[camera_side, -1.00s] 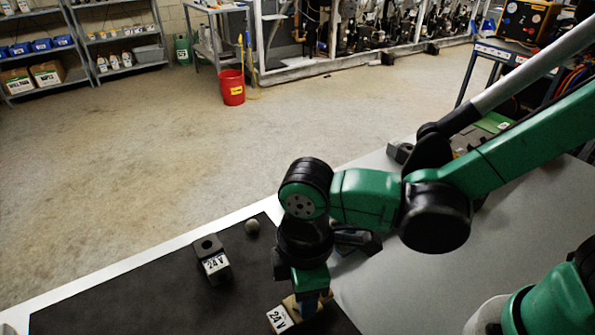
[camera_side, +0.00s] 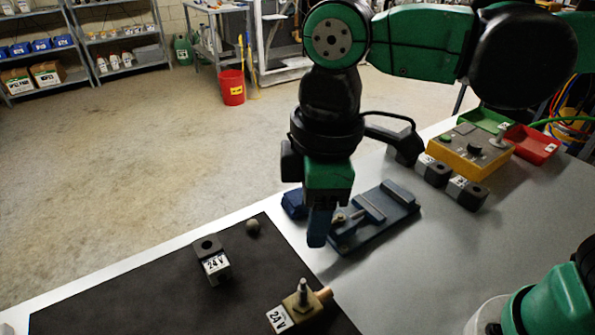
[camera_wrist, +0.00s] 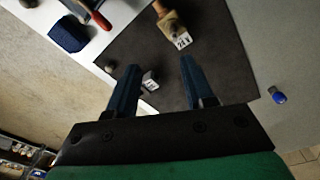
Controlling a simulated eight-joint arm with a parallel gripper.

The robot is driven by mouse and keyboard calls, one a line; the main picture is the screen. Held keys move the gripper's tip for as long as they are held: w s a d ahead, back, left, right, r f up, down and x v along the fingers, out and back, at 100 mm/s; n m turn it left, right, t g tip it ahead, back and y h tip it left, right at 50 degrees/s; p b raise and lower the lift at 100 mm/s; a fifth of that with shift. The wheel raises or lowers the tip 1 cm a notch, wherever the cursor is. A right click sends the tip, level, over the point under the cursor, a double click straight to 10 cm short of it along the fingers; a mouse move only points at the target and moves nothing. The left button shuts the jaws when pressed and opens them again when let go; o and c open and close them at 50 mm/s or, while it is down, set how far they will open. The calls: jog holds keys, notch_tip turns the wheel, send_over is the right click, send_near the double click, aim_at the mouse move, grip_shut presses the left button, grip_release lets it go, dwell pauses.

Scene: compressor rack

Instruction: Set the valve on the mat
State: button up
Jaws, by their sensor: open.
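The valve (camera_side: 302,302), a brass-coloured body with an upright stem, a copper-coloured end and a white 24 V label, stands on the dark mat (camera_side: 130,295) near its right edge. In the wrist view the valve (camera_wrist: 170,24) is at the top, on the mat (camera_wrist: 225,65). My gripper (camera_side: 318,238) is above the table, up and away from the valve, between the mat and the blue fixture. Its blue fingers show apart and empty in the wrist view (camera_wrist: 160,66). In the side view the fingers overlap.
A black 24 V block (camera_side: 212,262) and a grey ball (camera_side: 253,227) are on the mat. A blue fixture (camera_side: 375,217), blue block (camera_side: 293,204), yellow control box (camera_side: 468,152), dark blocks (camera_side: 466,193) and red tray (camera_side: 535,143) stand to the right. The mat's left part is clear.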

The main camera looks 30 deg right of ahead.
jog(key=w+d+f+m+t, duration=0.1)
jog(key=d+m+t, duration=0.2)
jog(key=d+m, duration=0.3)
jog(key=w+d+f+m+t, duration=0.2)
jog(key=d+m, duration=0.4)
jog(key=d, duration=0.5)
jog(key=shift+d+t, duration=0.15)
jog(key=shift+t, duration=0.65)
jog(key=shift+w, duration=0.1)
